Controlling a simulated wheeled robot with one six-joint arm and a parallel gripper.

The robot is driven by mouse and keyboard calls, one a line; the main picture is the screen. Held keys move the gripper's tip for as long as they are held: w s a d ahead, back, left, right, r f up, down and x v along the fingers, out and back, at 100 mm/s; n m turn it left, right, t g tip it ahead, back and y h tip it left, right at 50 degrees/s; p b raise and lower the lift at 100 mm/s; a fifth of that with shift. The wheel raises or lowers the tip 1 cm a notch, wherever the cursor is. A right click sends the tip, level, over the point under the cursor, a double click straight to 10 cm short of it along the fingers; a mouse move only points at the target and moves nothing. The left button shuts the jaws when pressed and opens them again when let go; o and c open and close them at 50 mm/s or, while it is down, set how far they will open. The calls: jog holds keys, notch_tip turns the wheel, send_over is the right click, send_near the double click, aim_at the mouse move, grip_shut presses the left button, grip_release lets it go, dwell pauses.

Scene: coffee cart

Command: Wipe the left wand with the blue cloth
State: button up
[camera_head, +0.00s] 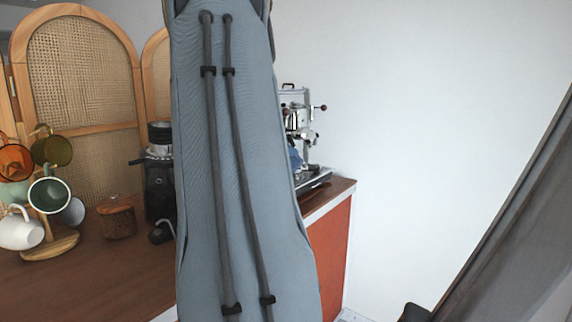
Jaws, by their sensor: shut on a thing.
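The espresso machine (299,120) stands at the right end of the cart's counter, partly hidden behind my grey-blue arm link. A small patch of blue, which looks like the blue cloth (295,158), shows at the machine's lower front, right beside the edge of my arm. The left wand cannot be made out. My gripper is not in view; my arm link hides the middle of the scene. Whether the cloth touches a wand or is held cannot be seen.
A mug tree (57,246) with several mugs stands at the counter's left. A lidded wooden canister (116,218) and a black grinder (159,185) stand nearer the middle. A cane folding screen (80,75) is behind. The counter's front left (110,275) is clear.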

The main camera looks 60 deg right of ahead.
jog(key=shift+w+d+r, duration=0.1)
jog(key=shift+w+r, duration=0.45)
jog(key=shift+r, duration=0.2)
jog(key=shift+f, duration=0.1)
jog(key=shift+s+a+f+b, duration=0.2)
jog(key=shift+s+f+b, duration=0.45)
jog(key=shift+b, duration=0.4)
jog(key=shift+s+a+f+b, duration=0.15)
jog(key=shift+s+f+b, duration=0.5)
jog(key=shift+b, duration=0.35)
jog(key=b+v, duration=0.3)
jog(key=v, duration=0.4)
jog(key=shift+s+a+f, duration=0.15)
jog(key=shift+s+f, duration=0.25)
